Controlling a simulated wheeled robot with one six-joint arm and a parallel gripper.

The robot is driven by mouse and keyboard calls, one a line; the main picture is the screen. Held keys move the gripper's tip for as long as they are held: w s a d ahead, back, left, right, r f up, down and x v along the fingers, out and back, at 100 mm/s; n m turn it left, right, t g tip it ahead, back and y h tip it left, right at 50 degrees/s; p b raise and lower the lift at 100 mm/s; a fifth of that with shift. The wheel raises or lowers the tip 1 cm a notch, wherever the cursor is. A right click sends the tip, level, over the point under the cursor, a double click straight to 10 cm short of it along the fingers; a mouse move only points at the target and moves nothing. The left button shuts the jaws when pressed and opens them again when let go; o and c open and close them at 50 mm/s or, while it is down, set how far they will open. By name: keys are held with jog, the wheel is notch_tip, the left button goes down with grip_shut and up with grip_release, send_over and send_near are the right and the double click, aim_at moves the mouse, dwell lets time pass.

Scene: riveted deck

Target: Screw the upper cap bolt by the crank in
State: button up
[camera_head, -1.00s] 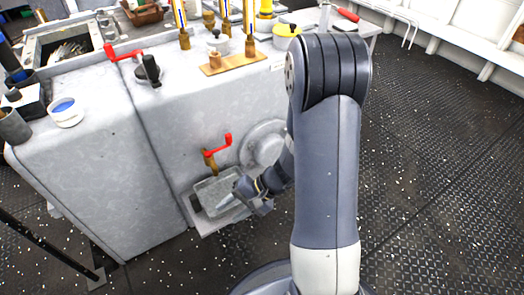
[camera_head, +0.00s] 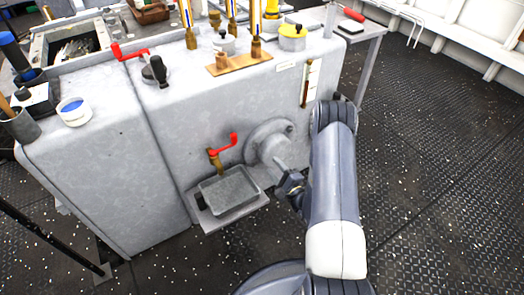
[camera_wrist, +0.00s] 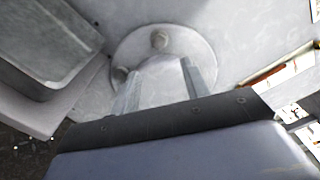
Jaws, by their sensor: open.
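The round grey cap (camera_head: 262,150) is on the front of the grey machine, right of the small red-handled crank (camera_head: 222,148). In the wrist view the cap (camera_wrist: 203,58) shows a bolt (camera_wrist: 160,40) near its top and another bolt (camera_wrist: 120,73) at its lower left. The upper bolt also shows small in the head view (camera_head: 289,128); its head seems to stand out a little, but how far I cannot tell. My gripper (camera_wrist: 158,82) is open and empty in front of the cap, with its fingertips below the upper bolt and apart from it. My gripper also shows in the head view (camera_head: 280,168).
A grey metal box (camera_head: 228,188) sits on a low ledge left of my gripper; its wall also fills the wrist view's left side (camera_wrist: 45,45). Another red-handled crank (camera_head: 130,52) is on the machine's top. A gauge (camera_head: 310,82) is above right. Floor is clear at right.

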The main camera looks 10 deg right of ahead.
aim_at(257, 147)
jog(key=b+x, duration=0.2)
jog(key=x, duration=0.8)
jog(key=shift+w+a, duration=0.1)
jog(key=shift+c, duration=0.5)
grip_shut()
